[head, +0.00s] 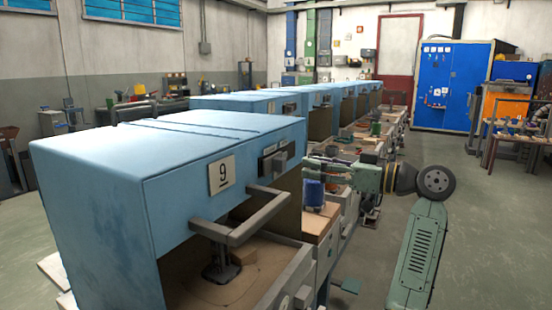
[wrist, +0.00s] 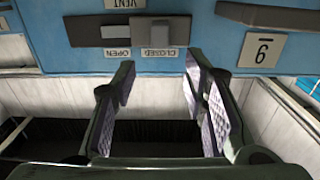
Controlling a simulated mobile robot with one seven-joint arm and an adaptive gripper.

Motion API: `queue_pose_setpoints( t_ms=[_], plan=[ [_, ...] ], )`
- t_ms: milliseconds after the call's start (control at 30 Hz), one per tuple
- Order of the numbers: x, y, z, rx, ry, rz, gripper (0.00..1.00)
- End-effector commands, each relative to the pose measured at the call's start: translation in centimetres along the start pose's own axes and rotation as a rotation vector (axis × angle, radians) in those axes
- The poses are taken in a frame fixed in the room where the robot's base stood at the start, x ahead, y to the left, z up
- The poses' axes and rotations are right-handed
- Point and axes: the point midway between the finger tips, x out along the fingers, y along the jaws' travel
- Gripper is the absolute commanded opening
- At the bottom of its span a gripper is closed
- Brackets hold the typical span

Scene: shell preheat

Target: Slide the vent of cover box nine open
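Cover box nine (head: 110,165) is a light blue box with a plate marked 9 (head: 221,173) on its front; the plate shows upside down in the wrist view (wrist: 262,50). Its vent has a dark slide strip with a grey knob (wrist: 158,31), also visible in the head view (head: 275,164). In the wrist view the knob lines up with the CLOSED label (wrist: 158,52); the OPEN label (wrist: 117,53) is to its left. My gripper (wrist: 160,72) is open and empty, its fingers pointing toward the vent, with the knob between their lines and apart from both fingertips.
A grey bar handle (head: 240,232) sticks out from the front of box nine, below the number plate. More blue cover boxes (head: 265,105) stand in a row behind. A wooden block (head: 318,222) and bench clutter lie below my arm. Open floor is at the right.

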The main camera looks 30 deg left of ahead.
Motion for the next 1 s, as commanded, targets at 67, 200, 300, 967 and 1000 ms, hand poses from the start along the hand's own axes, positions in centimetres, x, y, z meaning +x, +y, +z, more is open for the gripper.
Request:
queue_pose_setpoints(
  t_ms=[67, 200, 300, 967, 1000],
  plan=[
    [1.4, -0.1, -0.2, 0.0, -0.002, -0.002, 0.4],
    [4.2, -0.1, -0.2, 0.002, -0.002, -0.003, 0.4],
    [6.1, -0.1, -0.2, 0.003, -0.002, -0.002, 0.4],
    [10.0, 0.0, 0.0, 0.001, -0.001, 0.002, 0.39],
    [10.0, 0.0, 0.0, 0.001, -0.001, 0.002, 0.36]
  ],
)
